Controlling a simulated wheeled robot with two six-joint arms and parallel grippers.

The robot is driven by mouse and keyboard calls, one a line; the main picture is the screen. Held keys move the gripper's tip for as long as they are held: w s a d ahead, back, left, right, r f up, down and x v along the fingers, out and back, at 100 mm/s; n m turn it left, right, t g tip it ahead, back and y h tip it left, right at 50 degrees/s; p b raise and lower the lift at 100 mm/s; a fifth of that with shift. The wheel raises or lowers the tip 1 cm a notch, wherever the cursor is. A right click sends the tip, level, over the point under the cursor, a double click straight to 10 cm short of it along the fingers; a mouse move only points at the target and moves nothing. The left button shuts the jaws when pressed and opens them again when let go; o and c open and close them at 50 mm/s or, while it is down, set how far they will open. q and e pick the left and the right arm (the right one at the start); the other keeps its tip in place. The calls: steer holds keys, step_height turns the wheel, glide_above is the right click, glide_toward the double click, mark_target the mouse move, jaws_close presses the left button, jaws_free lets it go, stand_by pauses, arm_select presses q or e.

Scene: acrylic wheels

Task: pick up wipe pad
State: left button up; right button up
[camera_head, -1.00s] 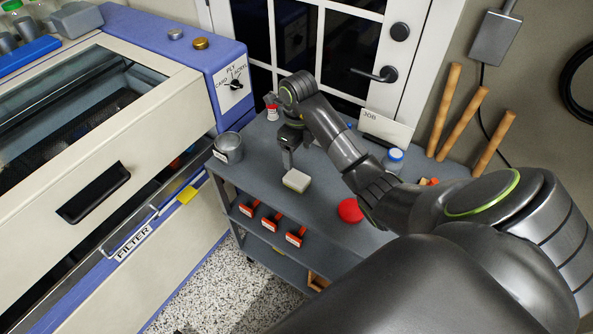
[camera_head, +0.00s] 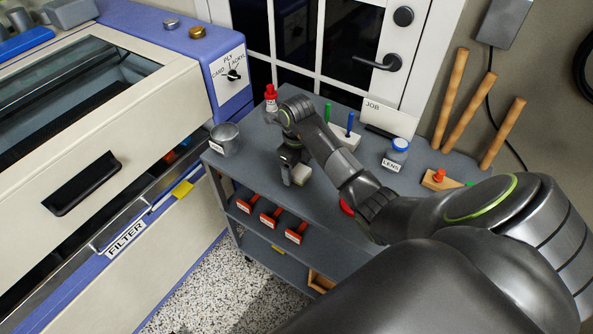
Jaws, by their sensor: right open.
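The wipe pad (camera_head: 301,175), a small pale block, lies on the top of the grey cart (camera_head: 250,172). My right gripper (camera_head: 291,180) points down at the pad, with its fingers low over the pad's left side. The gripper is open, and it hides part of the pad. I cannot tell whether the fingers touch it. My left gripper is not in view.
A metal cup (camera_head: 225,140), a red-capped bottle (camera_head: 271,98), a white holder (camera_head: 346,137) and a LENS jar (camera_head: 396,154) stand on the cart. A red round item (camera_head: 346,206) is mostly hidden behind my arm. The cream-and-blue machine (camera_head: 120,130) is at left.

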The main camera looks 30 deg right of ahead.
mark_target(296, 168)
steer(key=shift+f, duration=0.35)
steer(key=c, duration=1)
steer(key=shift+r, duration=0.15)
steer(key=shift+c, duration=0.2)
steer(key=shift+r, duration=0.35)
step_height(296, 168, up, 3)
steer(key=shift+w+b, duration=0.1)
steer(key=shift+b, duration=0.3)
step_height(296, 168, up, 5)
steer(key=p, duration=0.4)
steer(key=shift+r+p, duration=0.55)
